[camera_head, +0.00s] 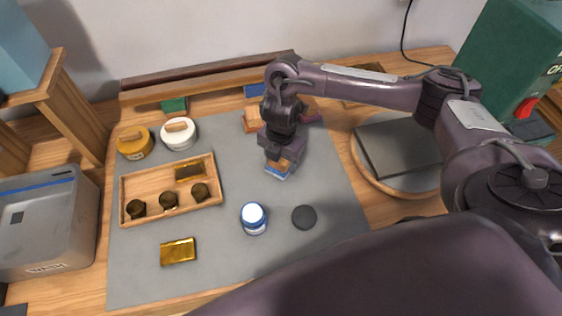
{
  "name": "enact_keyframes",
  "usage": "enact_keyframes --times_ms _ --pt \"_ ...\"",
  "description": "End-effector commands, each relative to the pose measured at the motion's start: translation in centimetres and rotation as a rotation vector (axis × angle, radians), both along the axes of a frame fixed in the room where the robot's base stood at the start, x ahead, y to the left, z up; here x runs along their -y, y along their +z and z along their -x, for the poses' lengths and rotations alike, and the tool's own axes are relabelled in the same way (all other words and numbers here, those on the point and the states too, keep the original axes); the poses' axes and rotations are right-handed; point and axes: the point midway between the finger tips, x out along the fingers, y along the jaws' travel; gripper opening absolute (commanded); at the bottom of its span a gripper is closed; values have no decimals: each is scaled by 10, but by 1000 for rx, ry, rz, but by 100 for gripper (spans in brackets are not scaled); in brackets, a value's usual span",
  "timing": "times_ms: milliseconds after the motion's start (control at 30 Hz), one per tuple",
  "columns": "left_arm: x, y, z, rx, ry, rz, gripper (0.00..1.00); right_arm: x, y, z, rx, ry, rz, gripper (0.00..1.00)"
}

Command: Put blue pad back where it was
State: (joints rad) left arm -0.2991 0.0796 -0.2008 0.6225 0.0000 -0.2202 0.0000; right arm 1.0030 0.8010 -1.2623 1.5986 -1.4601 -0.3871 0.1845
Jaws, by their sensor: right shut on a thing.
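My right gripper (281,158) points down over the grey mat (330,240), right of its middle. It is shut on a small block (277,173), wood-coloured above and blue at the bottom, which looks like the blue pad. The jaws hide part of it, and I cannot tell whether it touches the mat. A blue piece (254,90) and a green piece (174,105) show along the wooden rail at the back. A wood-coloured block (251,121) is just behind and left of the gripper. A dark red piece (312,115) is partly hidden behind it. My left gripper is out of view.
A wooden tray (150,218) with dark knobs stands left, near yellow (134,146) and white (178,137) jars. A blue-white jar (253,218), dark disc (304,217) and gold block (178,251) are in front. A round board (377,184) and green machine (505,60) stand right.

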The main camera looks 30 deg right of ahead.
Motion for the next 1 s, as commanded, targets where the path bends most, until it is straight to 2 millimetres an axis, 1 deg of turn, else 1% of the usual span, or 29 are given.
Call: enact_keyframes --times_ms 267,400,433,567,867,933,1000 --pt "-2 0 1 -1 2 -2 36 0 -1 0 1 0 -1 37" --pt "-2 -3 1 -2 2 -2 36 0 -6 0 1 0 -1 37" --pt "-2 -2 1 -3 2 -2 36 0 -4 0 1 0 -1 60" --pt "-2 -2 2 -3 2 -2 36 0 -4 0 1 0 -1 77" --pt "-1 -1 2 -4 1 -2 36 0 -2 0 1 0 -1 77" --pt "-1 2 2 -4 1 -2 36 0 3 -1 2 0 0 77" --pt "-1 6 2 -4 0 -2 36 0 12 -2 5 0 1 77"
